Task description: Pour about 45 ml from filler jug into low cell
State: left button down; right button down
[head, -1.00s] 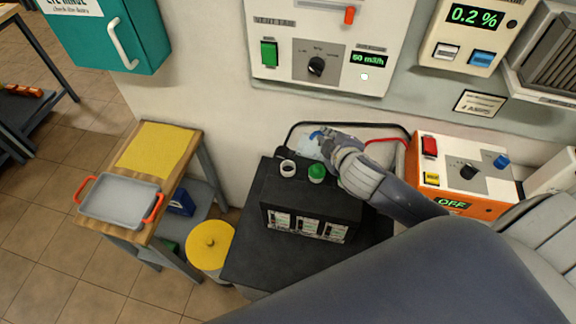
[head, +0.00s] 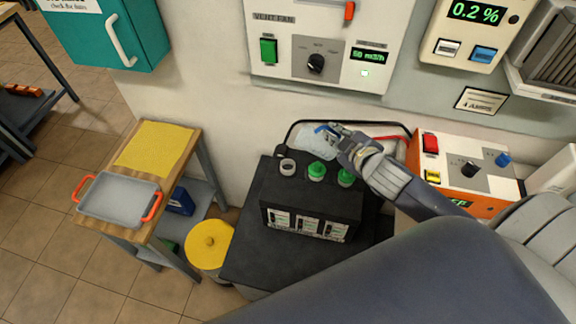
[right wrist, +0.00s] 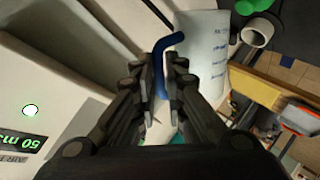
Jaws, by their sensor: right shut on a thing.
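The filler jug (head: 314,143) is a pale translucent vessel with a blue handle. My right gripper (head: 342,136) is shut on the blue handle (right wrist: 161,62) and holds the jug behind the battery. In the right wrist view the jug's body (right wrist: 206,50) shows printed marks; its liquid level cannot be read. The black battery (head: 290,203) stands on a dark stand. One cell has an open pale filler ring (head: 288,167) at the left. The other two have green caps (head: 317,171). The jug is apart from the open ring, behind and right of it. My left gripper is not in view.
An orange charger (head: 478,205) stands right of the battery, with black and red cables behind. A wooden bench (head: 165,215) at left holds a grey tray (head: 120,197) and yellow cloth (head: 156,148). A yellow-lidded bin (head: 209,243) stands between. A vent fan panel (head: 330,30) is above.

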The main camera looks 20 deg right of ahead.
jog(key=shift+r, duration=0.1)
jog(key=shift+d+f+m+t+y+b, duration=0.1)
jog(key=shift+f+m+t+y+b, duration=0.1)
jog(key=shift+m+t+y+b, duration=0.15)
jog(key=shift+s+d+m+t+y, duration=0.15)
jog(key=shift+d+m+t+y, duration=0.15)
jog(key=shift+m, duration=0.15)
dwell(0.4)
jog(key=s+d+f+m+t+y+b, duration=0.2)
jog(key=d+f+m+t+b, duration=0.1)
jog(key=b, duration=0.4)
notch_tip(320, 180, down, 3)
jog(key=d+m, duration=0.1)
jog(key=m, duration=0.1)
jog(key=shift+d+r+m+t+b, duration=0.15)
jog(key=shift+d+m+t+b, duration=0.2)
jog(key=shift+m+b, duration=0.05)
jog(key=shift+s+r, duration=0.1)
jog(key=shift+r, duration=0.05)
